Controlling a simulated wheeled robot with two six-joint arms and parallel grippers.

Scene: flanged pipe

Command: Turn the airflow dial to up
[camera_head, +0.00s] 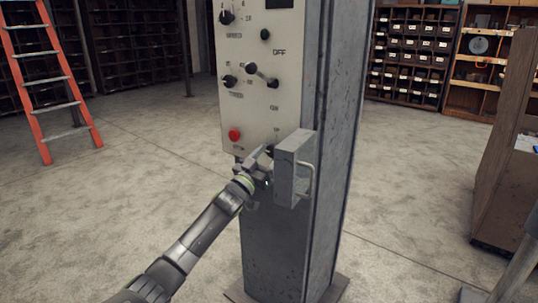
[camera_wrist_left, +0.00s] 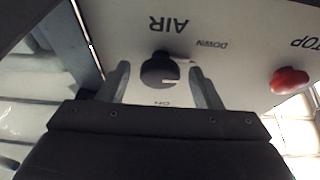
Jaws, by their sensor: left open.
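The airflow dial (camera_wrist_left: 160,72) is a round black knob under an upside-down "AIR" label in the left wrist view. Its short white mark points right in that view. In the head view my left gripper (camera_head: 260,165) is at the lower part of the panel (camera_head: 260,115) and hides the dial. My right gripper is out of view.
A red stop button (camera_head: 234,135) is just above my left gripper; it also shows in the left wrist view (camera_wrist_left: 290,80). A grey box with a handle (camera_head: 293,168) juts out close to the gripper's right. Several other dials sit higher up. The floor around the cabinet is clear.

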